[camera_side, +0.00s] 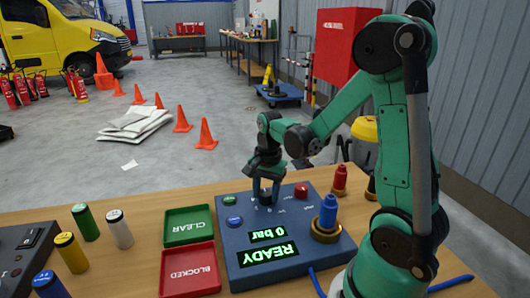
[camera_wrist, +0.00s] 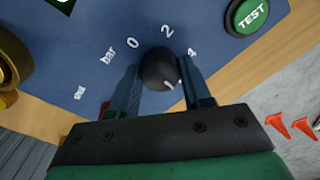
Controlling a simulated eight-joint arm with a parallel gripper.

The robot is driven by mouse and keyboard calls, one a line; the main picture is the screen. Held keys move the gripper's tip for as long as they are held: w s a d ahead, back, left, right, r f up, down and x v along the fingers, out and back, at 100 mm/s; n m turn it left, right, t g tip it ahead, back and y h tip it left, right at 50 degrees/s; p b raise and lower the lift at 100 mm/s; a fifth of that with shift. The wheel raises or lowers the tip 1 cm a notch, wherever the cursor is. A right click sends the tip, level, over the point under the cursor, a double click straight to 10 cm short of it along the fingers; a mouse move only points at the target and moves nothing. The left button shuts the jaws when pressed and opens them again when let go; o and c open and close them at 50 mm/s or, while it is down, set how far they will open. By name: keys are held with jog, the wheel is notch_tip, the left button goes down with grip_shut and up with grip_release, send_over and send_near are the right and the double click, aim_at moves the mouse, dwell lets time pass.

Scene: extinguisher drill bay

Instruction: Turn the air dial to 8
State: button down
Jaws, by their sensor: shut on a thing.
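The air dial is a round black knob (camera_wrist: 157,68) with a white mark on the blue panel (camera_side: 250,222). In the wrist view my gripper (camera_wrist: 160,82) has one finger on each side of the knob and is shut on it. The labels bar, 0, 2 and 4 show around it; the 8 is hidden behind my gripper. The white mark points to the lower right, past the 4. In the side view my gripper (camera_side: 266,193) points down onto the panel and mostly hides the knob.
The panel bears a green button (camera_side: 230,200), a blue button (camera_side: 233,221), a red button (camera_side: 301,191) and a blue cylinder (camera_side: 328,212) in a brass ring. Green CLEAR (camera_side: 188,209) and red BLOCKED (camera_side: 217,258) trays and several small cylinders stand left.

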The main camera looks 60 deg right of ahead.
aim_at(265, 194)
jog(key=m, duration=0.5)
jog(key=shift+m, duration=0.3)
jog(key=m, duration=0.5)
jog(key=shift+w, duration=0.1)
jog(key=shift+m, duration=0.4)
jog(key=shift+c, duration=1.9)
grip_release()
jog(key=shift+a+r, duration=0.1)
jog(key=shift+r, duration=2.7)
